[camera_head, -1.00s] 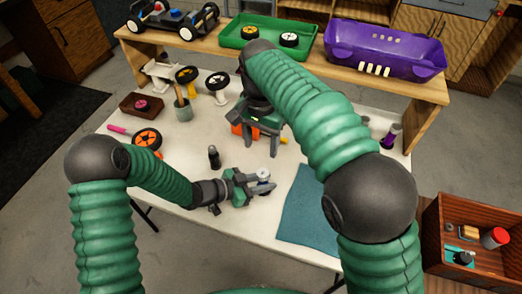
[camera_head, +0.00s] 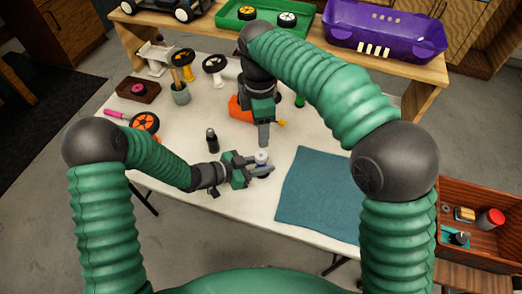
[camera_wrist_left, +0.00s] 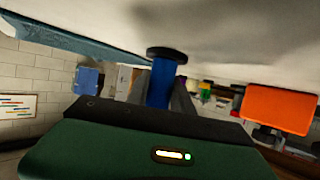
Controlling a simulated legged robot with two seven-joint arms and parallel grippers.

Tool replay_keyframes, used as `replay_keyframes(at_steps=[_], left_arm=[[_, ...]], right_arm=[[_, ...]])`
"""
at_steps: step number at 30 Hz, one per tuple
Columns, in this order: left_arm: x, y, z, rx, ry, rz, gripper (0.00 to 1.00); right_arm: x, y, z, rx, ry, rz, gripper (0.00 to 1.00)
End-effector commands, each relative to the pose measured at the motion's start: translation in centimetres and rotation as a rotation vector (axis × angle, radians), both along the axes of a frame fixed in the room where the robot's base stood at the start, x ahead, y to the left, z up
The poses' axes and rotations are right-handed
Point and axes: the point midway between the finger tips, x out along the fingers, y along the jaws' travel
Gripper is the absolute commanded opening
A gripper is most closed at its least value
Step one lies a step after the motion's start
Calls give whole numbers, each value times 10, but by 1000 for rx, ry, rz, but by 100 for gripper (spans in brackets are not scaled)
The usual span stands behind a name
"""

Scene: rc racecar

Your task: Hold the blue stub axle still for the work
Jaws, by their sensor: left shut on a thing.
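The blue stub axle (camera_wrist_left: 162,84) shows in the left wrist view as a blue cylinder with a dark round flange at one end, between my left fingers. In the head view only its pale, round end (camera_head: 262,156) shows above the jaws. My left gripper (camera_head: 262,167) is shut on it, low over the white table. My right gripper (camera_head: 263,142) points down just behind the axle, its tip close to it. Its fingers line up in this view, so their gap is hidden, and I cannot tell whether it touches the axle.
A blue mat (camera_head: 318,195) lies right of my left gripper. A dark bottle (camera_head: 212,140) stands to its left. An orange block (camera_head: 240,108) is beside my right gripper. Wheels and a brown tray (camera_head: 138,91) are farther back. A shelf holds a green tray (camera_head: 232,20) and a purple bin (camera_head: 350,42).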

Motion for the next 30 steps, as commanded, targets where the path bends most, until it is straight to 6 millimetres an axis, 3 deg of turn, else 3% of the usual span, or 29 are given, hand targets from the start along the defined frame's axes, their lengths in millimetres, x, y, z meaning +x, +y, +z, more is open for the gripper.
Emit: replay_keyframes(at_steps=[3, 9, 14, 24, 30], left_arm=[[0, 0, 0, 0, 0, 0, 0], [0, 0, 0, 0, 0, 0, 0], [0, 0, 0, 0, 0, 0, 0], [0, 0, 0, 0, 0, 0, 0], [0, 0, 0, 0, 0, 0, 0]], right_arm=[[1, -1, 3, 10, -2, 366, 55], [2, -2, 6, 18, -9, 753, 55], [2, -1, -2, 18, -8, 825, 55], [1, -1, -79, 18, -5, 822, 55], [2, -1, -109, 17, -9, 820, 55]])
